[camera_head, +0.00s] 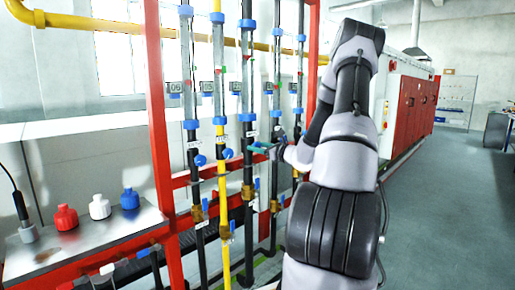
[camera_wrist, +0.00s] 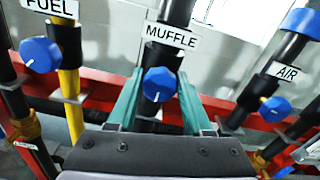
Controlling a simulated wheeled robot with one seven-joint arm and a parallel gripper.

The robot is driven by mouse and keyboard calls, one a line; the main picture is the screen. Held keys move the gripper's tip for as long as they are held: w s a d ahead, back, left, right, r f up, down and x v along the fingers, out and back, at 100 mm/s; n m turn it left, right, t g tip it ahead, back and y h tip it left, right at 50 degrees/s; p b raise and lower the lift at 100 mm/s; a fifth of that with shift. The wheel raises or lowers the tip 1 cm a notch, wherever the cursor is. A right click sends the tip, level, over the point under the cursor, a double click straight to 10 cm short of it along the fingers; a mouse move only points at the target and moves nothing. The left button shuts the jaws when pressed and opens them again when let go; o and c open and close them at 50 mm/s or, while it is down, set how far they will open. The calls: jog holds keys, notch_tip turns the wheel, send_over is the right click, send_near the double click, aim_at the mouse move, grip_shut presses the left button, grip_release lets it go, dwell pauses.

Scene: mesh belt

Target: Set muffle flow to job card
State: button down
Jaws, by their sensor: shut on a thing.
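The blue muffle knob (camera_wrist: 160,84) sits below the white MUFFLE label (camera_wrist: 172,36) on a dark pipe in the wrist view. My gripper (camera_wrist: 160,76) has its green fingers on either side of this knob and is shut on it. In the head view my gripper (camera_head: 262,147) reaches the dark muffle tube (camera_head: 247,110), just right of the yellow fuel pipe (camera_head: 220,110); its fingers mostly hide the knob there. The flow reading in the tube is too small to read. I cannot make out a job card.
The fuel knob (camera_wrist: 40,54) is left of the muffle knob and the air knob (camera_wrist: 274,109) right, both close by. A red frame (camera_head: 160,110) carries the tubes. Red (camera_head: 66,218), white (camera_head: 100,207) and blue (camera_head: 130,199) bottles stand on a bench. Floor at right is clear.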

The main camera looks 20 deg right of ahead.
jog(key=shift+m, duration=0.3)
jog(key=m, duration=0.3)
jog(key=shift+d+m, duration=0.15)
jog(key=shift+m, duration=2.05)
jog(key=shift+c, duration=1.5)
grip_release()
jog(key=v, duration=1)
jog(key=shift+s, duration=0.35)
